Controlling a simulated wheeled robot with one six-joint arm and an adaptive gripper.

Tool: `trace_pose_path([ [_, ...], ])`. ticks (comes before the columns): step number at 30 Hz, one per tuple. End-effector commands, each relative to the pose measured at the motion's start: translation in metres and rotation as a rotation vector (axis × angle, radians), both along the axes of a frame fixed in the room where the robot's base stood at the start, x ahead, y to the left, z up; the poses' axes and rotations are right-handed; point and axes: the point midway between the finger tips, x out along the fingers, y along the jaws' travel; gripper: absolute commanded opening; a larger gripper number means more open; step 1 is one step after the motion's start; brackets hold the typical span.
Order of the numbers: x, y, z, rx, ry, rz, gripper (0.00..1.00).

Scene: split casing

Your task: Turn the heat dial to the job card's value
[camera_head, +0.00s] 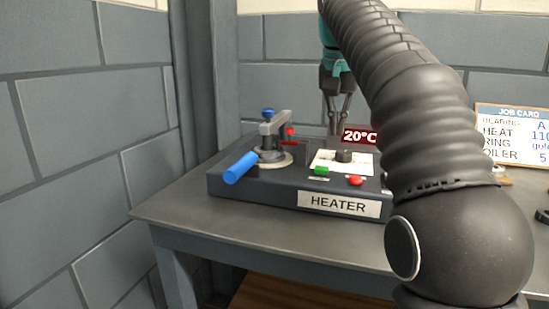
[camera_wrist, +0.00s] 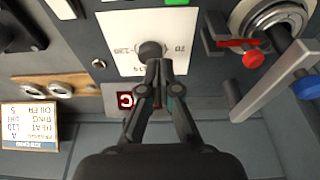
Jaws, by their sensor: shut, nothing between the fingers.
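The heat dial is a small dark knob (camera_head: 344,156) on a white scale plate (camera_head: 326,163) on top of the heater (camera_head: 285,194). The knob also shows in the wrist view (camera_wrist: 150,50). The red display (camera_head: 360,136) reads 20°C; the fingers hide most of it in the wrist view. The job card (camera_head: 512,133) shows a HEAT line starting "11", its end cut off; it shows upside down in the wrist view (camera_wrist: 30,122). My gripper (camera_wrist: 160,66) is shut and empty, its tips right by the knob; contact cannot be told. My gripper (camera_head: 337,122) is behind the dial in the head view.
A green button (camera_head: 321,170) and a red button (camera_head: 355,180) are in front of the dial. A clamp with a blue knob (camera_head: 268,113) and a blue handle (camera_head: 241,167) stands left of it. Ring-shaped parts (camera_wrist: 68,91) lie near the card. The table's front left (camera_head: 180,210) is clear.

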Motion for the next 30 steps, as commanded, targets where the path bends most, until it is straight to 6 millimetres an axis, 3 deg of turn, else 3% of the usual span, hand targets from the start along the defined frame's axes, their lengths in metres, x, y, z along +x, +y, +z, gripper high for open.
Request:
trace_pose_path([
  [7, -0.002, -0.020, 0.010, 0.000, -0.001, -0.003, 0.00],
  [11, -0.002, -0.020, 0.006, -0.001, 0.001, 0.000, 0.00],
  [17, -0.003, -0.020, -0.011, -0.001, 0.001, 0.000, 0.00],
  [24, -0.002, -0.019, -0.043, 0.000, -0.001, 0.000, 0.00],
  [30, -0.002, -0.019, -0.057, 0.000, 0.000, 0.000, 0.00],
])
